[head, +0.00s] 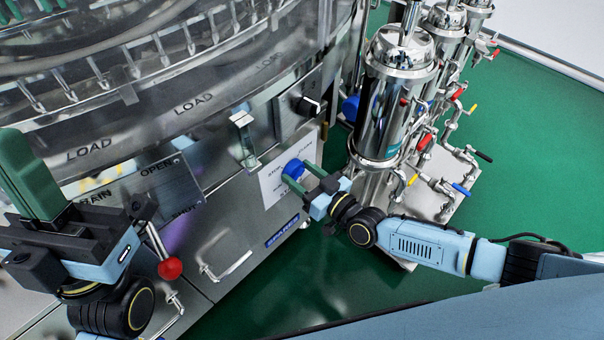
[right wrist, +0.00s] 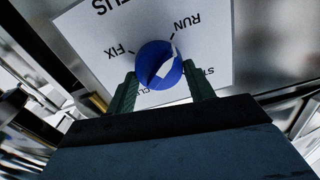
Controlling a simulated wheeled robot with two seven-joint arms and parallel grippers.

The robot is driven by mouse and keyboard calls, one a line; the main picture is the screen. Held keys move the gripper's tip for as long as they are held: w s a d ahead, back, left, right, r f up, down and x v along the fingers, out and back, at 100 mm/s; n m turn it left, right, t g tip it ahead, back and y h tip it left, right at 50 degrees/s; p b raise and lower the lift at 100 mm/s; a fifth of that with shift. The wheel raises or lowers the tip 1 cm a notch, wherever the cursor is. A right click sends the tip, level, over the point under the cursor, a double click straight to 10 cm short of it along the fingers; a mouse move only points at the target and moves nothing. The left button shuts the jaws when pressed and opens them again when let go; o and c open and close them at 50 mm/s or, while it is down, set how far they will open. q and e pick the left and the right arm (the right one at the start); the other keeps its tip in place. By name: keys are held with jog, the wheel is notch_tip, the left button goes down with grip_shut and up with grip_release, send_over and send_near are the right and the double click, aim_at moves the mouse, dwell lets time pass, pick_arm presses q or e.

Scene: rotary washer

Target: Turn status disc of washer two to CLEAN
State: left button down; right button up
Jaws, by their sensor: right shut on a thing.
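The blue status disc (head: 294,170) sits on a white label plate (head: 272,187) low on the washer's front panel. In the right wrist view the disc (right wrist: 158,66) has a raised ridge and a white mark. The plate (right wrist: 215,45) shows "RUN" at upper right, "FIX" at left and "TUS" at the top; lettering near the fingers is partly hidden. My right gripper (head: 313,187) is shut on the disc, with a green finger on each side (right wrist: 160,88). My left gripper (head: 32,172) is raised at the left, away from the disc; its finger gap cannot be made out.
A red-knobbed lever (head: 170,268) and a metal handle (head: 228,266) stick out near my left gripper. A black knob (head: 308,107) sits above the disc. Shiny cylinders (head: 395,90) with valves stand to the right. Green floor (head: 340,265) is clear below.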

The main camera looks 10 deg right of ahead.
jog(key=m, duration=0.3)
jog(key=shift+m, duration=0.3)
jog(key=m, duration=1.5)
jog(key=f+m, duration=0.1)
jog(key=m, duration=0.6)
jog(key=shift+w+d+m, duration=0.15)
jog(key=shift+m, duration=0.15)
jog(key=shift+a+m, duration=0.2)
jog(key=shift+m, duration=3.8)
